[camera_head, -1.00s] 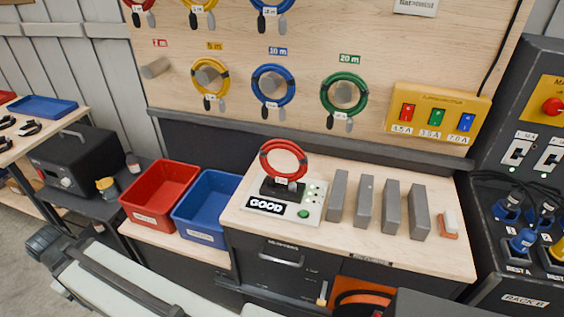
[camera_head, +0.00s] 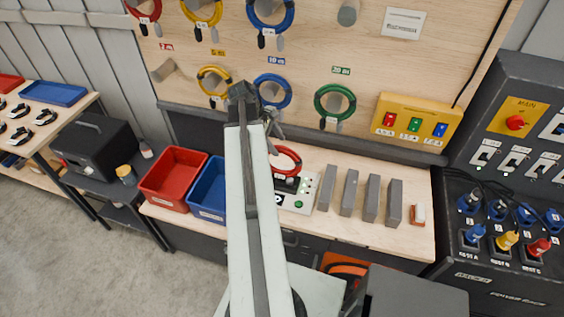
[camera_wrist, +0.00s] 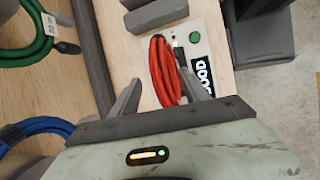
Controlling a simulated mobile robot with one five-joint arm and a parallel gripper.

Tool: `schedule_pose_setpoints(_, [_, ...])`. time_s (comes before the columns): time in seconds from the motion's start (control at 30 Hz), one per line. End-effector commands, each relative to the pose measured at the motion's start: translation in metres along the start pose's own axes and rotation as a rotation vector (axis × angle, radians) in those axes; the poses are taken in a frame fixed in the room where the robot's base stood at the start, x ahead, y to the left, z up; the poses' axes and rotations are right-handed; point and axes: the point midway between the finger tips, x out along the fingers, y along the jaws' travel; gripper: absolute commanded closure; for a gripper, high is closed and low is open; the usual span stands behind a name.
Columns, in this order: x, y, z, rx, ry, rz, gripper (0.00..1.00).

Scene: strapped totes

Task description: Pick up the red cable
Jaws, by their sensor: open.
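The red cable (camera_head: 288,158) is a coiled loop standing on the tester (camera_head: 308,188) on the bench; my arm hides part of both in the head view. In the wrist view the red cable (camera_wrist: 164,68) lies between and just beyond the two fingers of my gripper (camera_wrist: 160,78). The gripper is open, with visible room on both sides of the coil. The tester plate (camera_wrist: 208,40) shows a "GOOD" display and a green button. In the head view my gripper (camera_head: 272,130) is above and slightly left of the cable, partly hidden by my arm.
Several grey blocks (camera_head: 349,192) stand right of the tester. A red bin (camera_head: 172,178) and a blue bin (camera_head: 208,190) sit to the left. Yellow (camera_head: 214,80), blue (camera_head: 273,91) and green (camera_head: 335,103) coils hang on the board behind. Another red coil (camera_head: 146,12) hangs upper left.

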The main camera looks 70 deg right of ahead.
Motion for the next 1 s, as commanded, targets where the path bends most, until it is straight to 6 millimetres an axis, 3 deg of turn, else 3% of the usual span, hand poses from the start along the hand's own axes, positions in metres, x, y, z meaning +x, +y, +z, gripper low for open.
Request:
schedule_pose_setpoints(0.13, [0.023,-0.002,-0.003,0.001,0.001,-0.001,0.46])
schedule_pose_setpoints(0.37, [0.031,-0.001,-0.002,0.002,0.001,0.0,0.46])
schedule_pose_setpoints(0.63, [0.076,-0.001,-0.002,0.002,0.002,0.0,0.46])
schedule_pose_setpoints(0.87, [0.075,0.001,0.001,0.002,0.002,0.0,0.46])
schedule_pose_setpoints(0.9, [0.075,0.001,0.001,0.002,0.002,0.0,0.49])
schedule_pose_setpoints(1.0, [0.075,0.001,0.001,0.003,0.002,0.0,0.77])
